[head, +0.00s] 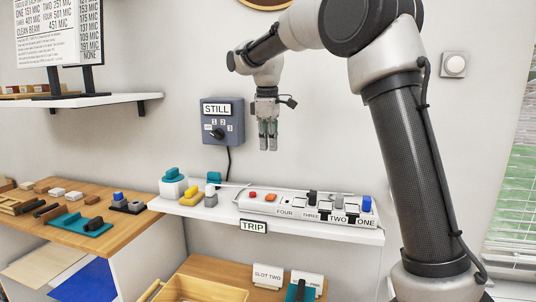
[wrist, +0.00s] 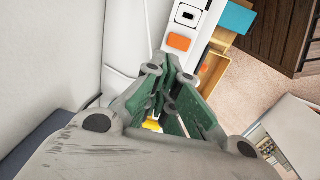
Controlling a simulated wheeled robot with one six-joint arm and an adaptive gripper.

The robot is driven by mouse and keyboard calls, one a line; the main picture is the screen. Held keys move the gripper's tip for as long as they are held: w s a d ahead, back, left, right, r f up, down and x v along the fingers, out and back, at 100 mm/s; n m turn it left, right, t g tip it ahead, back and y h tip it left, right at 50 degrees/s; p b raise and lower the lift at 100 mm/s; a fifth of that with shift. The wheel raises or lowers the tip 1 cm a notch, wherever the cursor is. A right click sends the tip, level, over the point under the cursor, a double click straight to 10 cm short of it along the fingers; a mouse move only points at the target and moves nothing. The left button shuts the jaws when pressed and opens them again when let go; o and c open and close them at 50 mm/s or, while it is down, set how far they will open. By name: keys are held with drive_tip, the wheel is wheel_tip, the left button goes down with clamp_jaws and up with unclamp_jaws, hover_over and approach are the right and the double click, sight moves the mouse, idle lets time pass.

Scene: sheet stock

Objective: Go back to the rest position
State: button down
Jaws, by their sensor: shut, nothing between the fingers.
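My gripper (head: 268,149) hangs pointing down in front of the wall, above the narrow white shelf (head: 222,216). It is shut and empty, with its fingers together. In the wrist view my gripper (wrist: 168,78) shows its green-sided fingers over the shelf area. The fingertips are apart from the things on the shelf. No separate marker of a rest position shows in these frames.
A switch panel (head: 309,208) with red, orange, black and blue parts lies on the shelf. A grey STILL dial box (head: 222,122) is on the wall left of my gripper. A wooden table (head: 85,240) with small blocks stands left.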

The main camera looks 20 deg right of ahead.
drive_tip(key=shift+r, duration=0.1)
idle(0.3)
drive_tip(key=s+f+m, duration=0.3)
drive_tip(key=f+m, duration=0.1)
drive_tip(key=f, duration=0.1)
drive_tip(key=s+d+m+t, duration=0.1)
drive_tip(key=s+d, duration=0.4)
drive_tip(key=s, duration=0.5)
drive_tip(key=s+d+m+t, duration=0.1)
drive_tip(key=s+d+m, duration=0.3)
drive_tip(key=s, duration=0.7)
drive_tip(key=s+d+f+m+t, duration=0.1)
drive_tip(key=s+d+m, duration=0.2)
drive_tip(key=s+d, duration=0.3)
drive_tip(key=shift+s+t+y, duration=0.3)
drive_tip(key=shift+s, duration=2.4)
